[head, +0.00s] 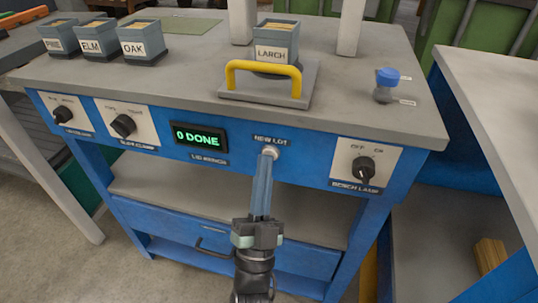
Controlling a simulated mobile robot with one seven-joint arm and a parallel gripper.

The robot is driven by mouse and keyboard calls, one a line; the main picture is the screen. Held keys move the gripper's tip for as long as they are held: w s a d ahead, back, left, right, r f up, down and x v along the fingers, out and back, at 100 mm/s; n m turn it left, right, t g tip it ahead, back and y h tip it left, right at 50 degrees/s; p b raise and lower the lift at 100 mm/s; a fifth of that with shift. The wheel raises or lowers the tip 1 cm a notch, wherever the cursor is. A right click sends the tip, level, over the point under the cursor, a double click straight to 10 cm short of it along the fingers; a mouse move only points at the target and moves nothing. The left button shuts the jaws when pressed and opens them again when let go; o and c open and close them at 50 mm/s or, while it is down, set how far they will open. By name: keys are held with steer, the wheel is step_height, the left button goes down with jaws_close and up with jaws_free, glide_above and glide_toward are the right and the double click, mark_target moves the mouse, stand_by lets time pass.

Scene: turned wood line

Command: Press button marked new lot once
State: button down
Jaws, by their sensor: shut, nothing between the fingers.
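The new lot button (270,151) is a small round light-grey button on the blue front panel of the bench, just below the label NEW LOT. My gripper (266,160) reaches up to it from below, its blue fingers shut with nothing between them. The fingertips appear at the lower edge of the button and overlap it in the picture. I cannot tell whether they touch it or whether the button is pushed in. A display (199,136) left of the button reads "0 DONE" in green.
Dark knobs (123,125) sit on the panel at left, and the bench lamp knob (363,169) at right. On top stand a yellow handle (264,68), a LARCH box (275,42), several labelled boxes (143,42) and a blue-topped knob (387,80). A drawer (185,229) is below.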

steer(key=shift+s+a+p, duration=0.25)
steer(key=shift+s+p, duration=0.05)
steer(key=shift+s, duration=0.45)
steer(key=shift+s+a+p, duration=0.25)
steer(key=shift+s+p, duration=0.05)
steer(key=shift+s, duration=0.5)
steer(key=shift+s+a+p, duration=0.25)
steer(key=shift+s, duration=0.5)
steer(key=shift+s+a+p, duration=0.25)
steer(key=shift+s+p, duration=0.05)
steer(key=shift+s, duration=0.5)
